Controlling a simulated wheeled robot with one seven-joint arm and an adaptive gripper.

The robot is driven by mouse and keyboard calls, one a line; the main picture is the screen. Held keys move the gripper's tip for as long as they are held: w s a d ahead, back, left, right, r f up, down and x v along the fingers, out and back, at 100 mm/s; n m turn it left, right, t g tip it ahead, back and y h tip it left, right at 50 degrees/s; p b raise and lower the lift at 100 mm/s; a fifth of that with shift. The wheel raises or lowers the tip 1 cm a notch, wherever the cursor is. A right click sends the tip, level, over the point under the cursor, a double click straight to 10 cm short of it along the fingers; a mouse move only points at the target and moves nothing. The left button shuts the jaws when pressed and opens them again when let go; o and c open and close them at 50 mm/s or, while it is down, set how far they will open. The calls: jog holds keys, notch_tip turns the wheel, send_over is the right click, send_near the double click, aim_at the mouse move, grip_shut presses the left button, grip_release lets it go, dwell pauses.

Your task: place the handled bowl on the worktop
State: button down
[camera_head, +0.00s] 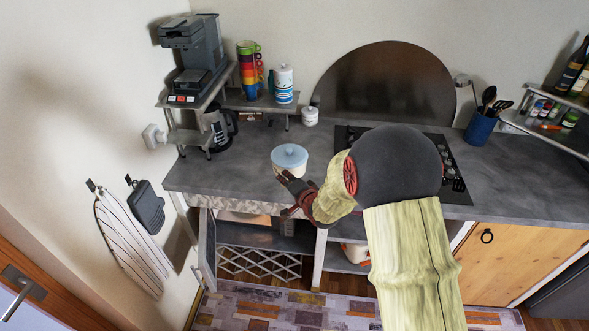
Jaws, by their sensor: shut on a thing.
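The handled bowl (289,158) is pale, with a light blue round top, and shows over the front part of the grey worktop (235,172). My gripper (291,190) is at the bowl's near side, close to the worktop's front edge, and is shut on the bowl. The grip point and the handle are too small and partly hidden to make out. The bowl looks upright. I cannot tell whether its base touches the worktop or hangs just above it.
A coffee machine (192,57), glass jug (217,128), stacked colored mugs (249,70) and a small white jar (310,116) stand behind and left. My arm covers part of the hob (457,165). Worktop left of the bowl is clear. An open cabinet (262,236) lies below.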

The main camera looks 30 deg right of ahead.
aim_at(292, 172)
jog(key=w+d+f, duration=0.1)
jog(key=w, duration=0.1)
jog(key=w+d+f, duration=0.1)
jog(key=w+d, duration=0.1)
jog(key=w+d+f, duration=0.2)
jog(key=shift+w+d+b, duration=0.2)
jog(key=shift+w+b, duration=0.2)
jog(key=w+f, duration=0.1)
jog(key=w+d+f, duration=0.1)
jog(key=f, duration=0.1)
jog(key=w+d+f, duration=0.1)
jog(key=shift+d+f+b, duration=0.2)
jog(key=shift+f+b, duration=0.1)
jog(key=shift+b, duration=0.1)
jog(key=shift+w+d+f, duration=0.25)
jog(key=shift+w+f, duration=0.1)
jog(key=shift+f, duration=0.1)
jog(key=shift+f+b, duration=0.35)
jog(key=shift+f, duration=1.3)
jog(key=c, duration=2.2)
grip_release()
jog(key=shift+f, duration=0.15)
jog(key=o, duration=0.4)
jog(key=shift+o, duration=0.4)
